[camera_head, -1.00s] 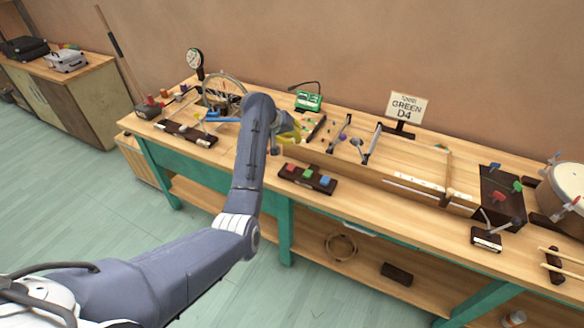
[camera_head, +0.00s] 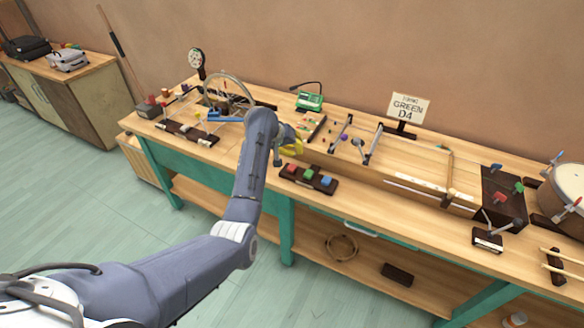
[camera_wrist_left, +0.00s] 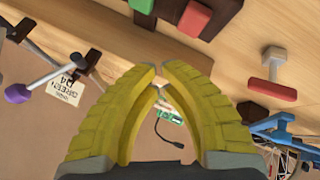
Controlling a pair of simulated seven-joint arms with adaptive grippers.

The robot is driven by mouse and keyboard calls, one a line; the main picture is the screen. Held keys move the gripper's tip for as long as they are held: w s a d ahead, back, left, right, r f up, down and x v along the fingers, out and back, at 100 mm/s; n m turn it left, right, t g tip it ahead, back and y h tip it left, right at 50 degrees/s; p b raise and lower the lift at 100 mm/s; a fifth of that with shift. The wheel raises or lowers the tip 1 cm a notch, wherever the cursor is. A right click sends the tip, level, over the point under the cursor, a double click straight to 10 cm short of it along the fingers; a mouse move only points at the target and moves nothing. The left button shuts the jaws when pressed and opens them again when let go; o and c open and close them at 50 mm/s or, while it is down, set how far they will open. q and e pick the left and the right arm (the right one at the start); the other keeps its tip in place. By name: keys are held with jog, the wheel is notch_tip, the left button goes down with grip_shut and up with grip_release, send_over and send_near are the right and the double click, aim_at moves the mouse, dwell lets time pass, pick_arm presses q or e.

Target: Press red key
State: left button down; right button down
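The red key (camera_head: 292,168) is the left one of three coloured keys on a dark block (camera_head: 318,188) near the bench's front edge. The green key (camera_head: 308,174) and the blue key (camera_head: 326,180) are beside it. My left gripper (camera_head: 297,148) is just behind the block in the head view, apart from the keys. In the left wrist view its yellow fingers (camera_wrist_left: 158,75) come together at the tips with nothing between them. The red key (camera_wrist_left: 195,18) shows there at the top, beyond the fingertips, with part of the green key (camera_wrist_left: 142,5). My right gripper is not in view.
A sign (camera_head: 408,107) reading "GREEN D4" stands at the back of the wooden bench. A green device (camera_head: 309,101) and thin-armed mechanisms lie behind the gripper. A wire wheel is to the left, a drum (camera_head: 566,190) far right. The bench in front of the block is clear.

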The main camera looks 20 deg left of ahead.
pick_arm(q)
jog(key=shift+f, duration=2)
jog(key=shift+f, duration=0.2)
jog(key=shift+f, duration=0.25)
jog(key=shift+f, duration=0.55)
dwell(1.2)
jog(key=shift+r, duration=1)
jog(key=shift+r, duration=2.5)
